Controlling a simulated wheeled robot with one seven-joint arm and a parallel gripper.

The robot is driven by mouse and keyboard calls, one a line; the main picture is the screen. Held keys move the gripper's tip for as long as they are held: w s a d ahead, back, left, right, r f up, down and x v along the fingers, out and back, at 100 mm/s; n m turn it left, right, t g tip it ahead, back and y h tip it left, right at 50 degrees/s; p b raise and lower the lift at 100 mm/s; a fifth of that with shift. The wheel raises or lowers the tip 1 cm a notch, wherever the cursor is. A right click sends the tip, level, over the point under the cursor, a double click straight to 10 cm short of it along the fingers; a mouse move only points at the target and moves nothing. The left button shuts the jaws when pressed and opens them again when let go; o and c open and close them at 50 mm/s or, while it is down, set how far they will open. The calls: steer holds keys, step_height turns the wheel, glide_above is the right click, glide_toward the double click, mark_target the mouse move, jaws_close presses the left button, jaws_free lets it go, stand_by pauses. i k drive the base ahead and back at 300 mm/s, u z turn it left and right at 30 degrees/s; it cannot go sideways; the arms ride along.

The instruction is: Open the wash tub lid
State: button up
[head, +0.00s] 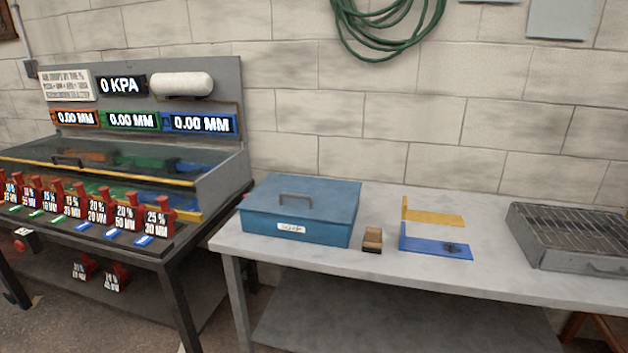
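A blue metal tub (295,228) stands on the left part of the grey bench. A white label is on its front; its writing is too small to read for sure. Its flat blue lid (325,197) lies shut on top, with a dark bar handle (296,197) standing up near the middle. The inside of the tub is hidden. My gripper is not in view.
On the grey bench (500,283), a small brown block (373,237), a yellow bracket (435,217), a blue bracket (435,246) and a metal tray with a wire rack (570,238) stand right of the tub. A display bench with red levers (125,218) is at left.

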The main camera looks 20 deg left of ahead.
mark_target(319, 199)
steer(key=u, duration=0.35)
steer(key=i, duration=1)
steer(key=u, duration=0.8)
steer(key=i, duration=0.35)
steer(key=u, duration=0.2)
